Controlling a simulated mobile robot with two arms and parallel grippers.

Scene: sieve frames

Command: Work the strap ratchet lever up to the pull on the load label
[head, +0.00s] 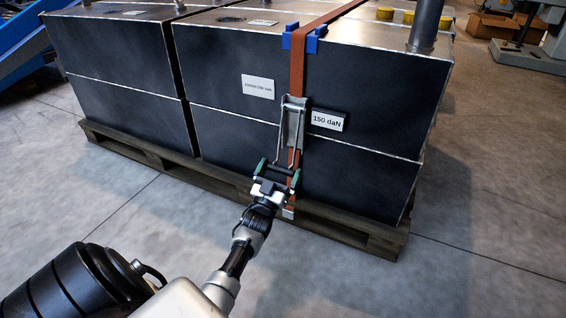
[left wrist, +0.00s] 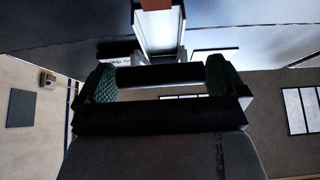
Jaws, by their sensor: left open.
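The orange strap (head: 297,72) runs down the front of a dark metal box. The metal ratchet (head: 293,122) sits on it, its lever arms hanging down toward my left gripper (head: 277,171). The load label (head: 328,121) reads "150 daN" and is right of the ratchet. My left gripper is open at the lever's lower end. In the left wrist view, the lever's dark crossbar (left wrist: 158,76) lies between the green finger pads of my gripper (left wrist: 160,80); I cannot tell whether they touch it. My right gripper is not in view.
The boxes (head: 120,75) stand on a wooden pallet (head: 345,226). Blue corner guards (head: 311,44) hold the strap at the top edge. A white label (head: 258,87), too small to read surely, is left of the strap. Clear floor (head: 480,200) lies to the right.

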